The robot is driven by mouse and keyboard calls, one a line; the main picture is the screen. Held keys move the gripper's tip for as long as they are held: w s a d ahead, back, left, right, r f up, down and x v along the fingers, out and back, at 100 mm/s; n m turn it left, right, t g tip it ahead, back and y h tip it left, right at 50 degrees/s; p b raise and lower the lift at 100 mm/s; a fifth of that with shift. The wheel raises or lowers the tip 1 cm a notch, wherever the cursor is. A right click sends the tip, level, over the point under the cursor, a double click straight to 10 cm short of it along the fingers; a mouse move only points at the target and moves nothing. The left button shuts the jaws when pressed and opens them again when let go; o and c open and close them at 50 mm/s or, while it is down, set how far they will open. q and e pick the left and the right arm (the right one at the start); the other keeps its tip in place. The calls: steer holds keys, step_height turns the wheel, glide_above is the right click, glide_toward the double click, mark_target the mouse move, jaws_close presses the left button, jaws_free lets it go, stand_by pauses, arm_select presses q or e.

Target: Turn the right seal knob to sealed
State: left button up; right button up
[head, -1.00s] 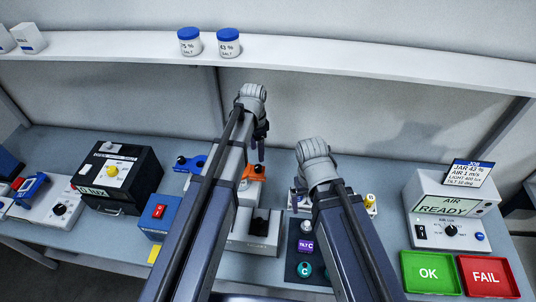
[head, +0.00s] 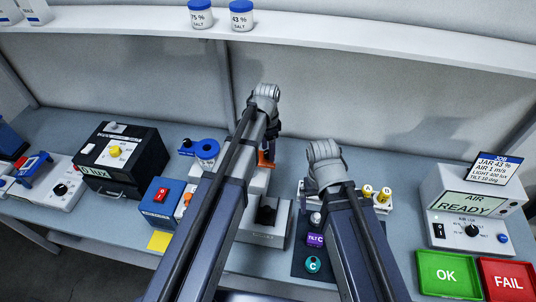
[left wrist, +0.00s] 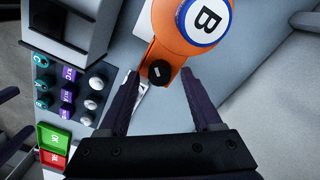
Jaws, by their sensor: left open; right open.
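The right seal knob is a small black knob (left wrist: 157,73) with a short pale mark, on an orange holder (left wrist: 176,52). The holder carries a round white lid marked B (left wrist: 207,20). My left gripper (left wrist: 160,75) is open, its fingertips on either side of the knob with gaps visible. In the head view the left gripper (head: 271,150) is over the orange holder (head: 264,161), mostly hidden by my arm. A blue holder (head: 207,149) with its own black knob (head: 187,143) stands to the left. My right gripper's fingers are hidden behind my right arm.
A black lux box (head: 117,160) and a blue box with a red switch (head: 160,200) stand left. An air meter (head: 465,220) and green OK (head: 448,275) and red FAIL (head: 508,280) trays are right. Yellow-topped pieces (head: 376,193) sit near my right wrist.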

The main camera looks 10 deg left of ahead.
arm_select(q)
steer(key=shift+f, duration=0.1)
jaws_close()
stand_by(0.5)
